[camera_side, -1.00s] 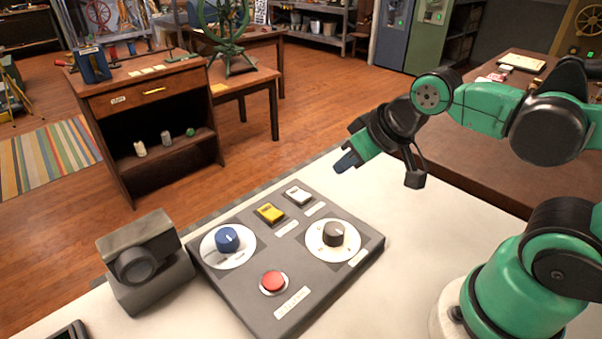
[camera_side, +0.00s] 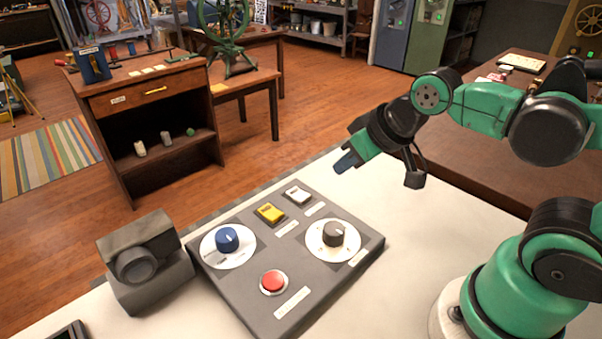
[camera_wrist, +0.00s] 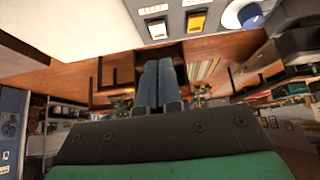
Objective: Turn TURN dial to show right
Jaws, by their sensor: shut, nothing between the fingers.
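A grey control panel (camera_side: 250,295) lies on the white table. It carries a blue dial (camera_side: 227,239) on a white disc at the left and a dark grey dial (camera_side: 333,233) on a white disc at the right. The labels are too small to read, so I cannot tell which dial is TURN. My gripper (camera_side: 346,162) is shut and empty, in the air above and behind the panel's right side, apart from both dials. In the wrist view my gripper's blue fingers (camera_wrist: 159,84) are together, and the blue dial (camera_wrist: 250,15) shows at the upper right.
The panel also has a red button (camera_side: 273,281), a yellow switch (camera_side: 270,213) and a white switch (camera_side: 298,195). A grey box-shaped device (camera_side: 145,262) stands left of the panel. The white tabletop (camera_side: 420,235) is clear between the panel and my base.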

